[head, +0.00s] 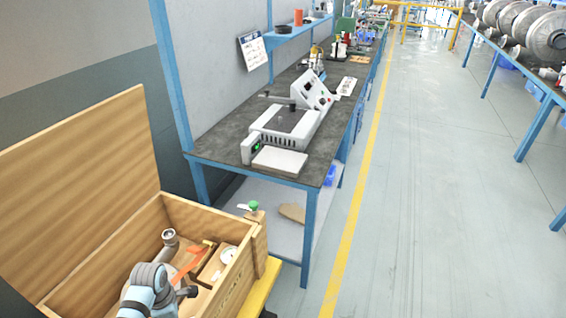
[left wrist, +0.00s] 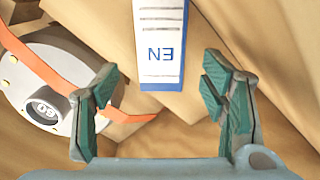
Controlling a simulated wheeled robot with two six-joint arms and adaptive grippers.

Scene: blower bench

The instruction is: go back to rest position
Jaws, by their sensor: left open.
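My left gripper (left wrist: 160,100) is open, its two green-padded fingers spread apart with nothing held between them. My light-blue left arm (head: 150,280) reaches low into the open wooden crate (head: 205,212) in the head view; the fingers cannot be made out there. In the left wrist view a white and blue labelled item (left wrist: 160,45) lies beyond the fingertips, around the gap between them. A round grey metal part (left wrist: 40,85) with an orange strap (left wrist: 45,70) is at the left. My right gripper is not in view.
The crate's raised wooden lid (head: 75,185) stands at the left. A dark-topped workbench (head: 225,140) with blue legs bears a grey-white machine (head: 290,122) beyond the crate. The floor (head: 440,200) right of the yellow line is clear.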

